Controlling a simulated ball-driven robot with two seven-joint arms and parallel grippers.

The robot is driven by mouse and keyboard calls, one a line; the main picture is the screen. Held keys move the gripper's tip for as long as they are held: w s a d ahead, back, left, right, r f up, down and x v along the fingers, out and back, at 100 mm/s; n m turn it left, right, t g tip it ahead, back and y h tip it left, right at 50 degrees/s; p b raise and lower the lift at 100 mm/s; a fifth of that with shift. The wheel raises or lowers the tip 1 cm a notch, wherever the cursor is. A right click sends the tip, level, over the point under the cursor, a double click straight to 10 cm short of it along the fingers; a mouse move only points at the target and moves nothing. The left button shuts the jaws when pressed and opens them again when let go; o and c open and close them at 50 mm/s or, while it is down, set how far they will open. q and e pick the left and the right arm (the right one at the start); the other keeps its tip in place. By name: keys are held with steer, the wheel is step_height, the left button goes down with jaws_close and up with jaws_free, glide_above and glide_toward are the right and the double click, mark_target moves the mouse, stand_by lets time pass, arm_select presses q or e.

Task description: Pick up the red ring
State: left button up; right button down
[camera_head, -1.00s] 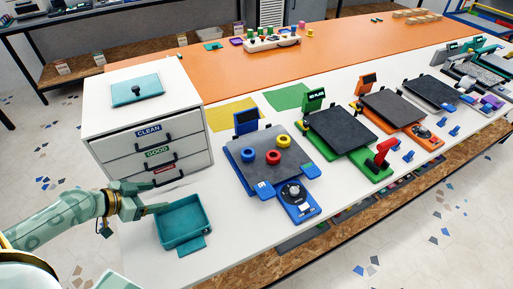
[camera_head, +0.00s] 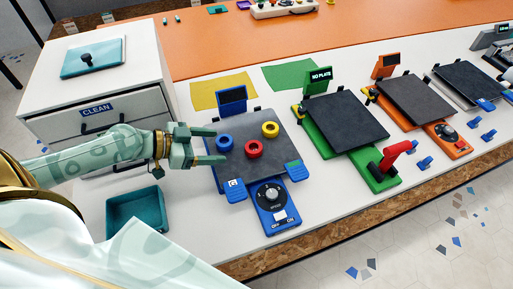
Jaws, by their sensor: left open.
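The red ring (camera_head: 254,148) lies on the dark plate (camera_head: 262,173) of the blue printer, between a blue ring (camera_head: 224,142) on its left and a yellow ring (camera_head: 270,129) on its right. My left gripper (camera_head: 221,146) is open, its two pale green fingers pointing right at the plate's left edge. The fingertips are close to the blue ring and left of the red ring, apart from the red ring. Nothing is visibly held. My right gripper is not in view.
A white drawer cabinet (camera_head: 150,85) stands behind my left arm. A teal tray (camera_head: 112,219) sits below the arm. The blue printer's small screen (camera_head: 232,97) rises behind the plate. A green printer (camera_head: 308,130) with a red lever (camera_head: 396,154) stands to the right.

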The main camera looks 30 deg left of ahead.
mark_target(259, 147)
arm_select(q)
steer(key=x, duration=0.4)
steer(key=shift+w+d, duration=0.15)
steer(key=shift+w, duration=0.2)
steer(key=x, duration=0.3)
steer(key=p+x, duration=0.1)
steer(key=x, duration=0.2)
steer(key=shift+d+f, duration=0.3)
steer(key=shift+f, duration=0.05)
steer(key=c, duration=1)
